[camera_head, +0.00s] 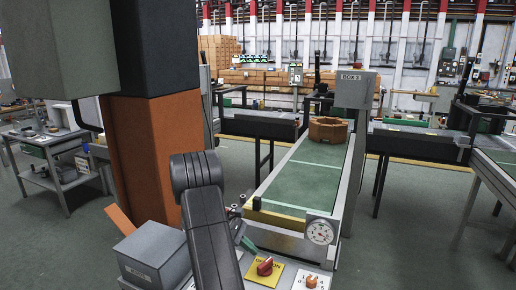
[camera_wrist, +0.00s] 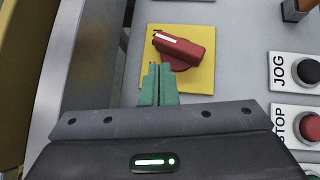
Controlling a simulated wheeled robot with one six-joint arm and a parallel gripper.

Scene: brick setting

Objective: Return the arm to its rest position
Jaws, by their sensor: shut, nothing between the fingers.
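My gripper (camera_wrist: 157,72) shows in the wrist view with its green fingers together and nothing between them. The fingertips are just below a red rotary switch handle (camera_wrist: 184,49) on a yellow plate (camera_wrist: 212,72); I cannot tell whether they touch it. In the head view my dark arm reaches down to a control panel, and the gripper is mostly hidden behind it, with a bit of green (camera_head: 247,243) showing. The red switch (camera_head: 265,266) is on its yellow plate at the panel's front.
Beside the switch are a black JOG button (camera_wrist: 305,71) and a red STOP button (camera_wrist: 309,126). A round dial gauge (camera_head: 320,232) stands at the end of a green conveyor (camera_head: 300,186). A brown ring-shaped part (camera_head: 328,130) sits on the belt. A grey box (camera_head: 152,256) is left of my arm.

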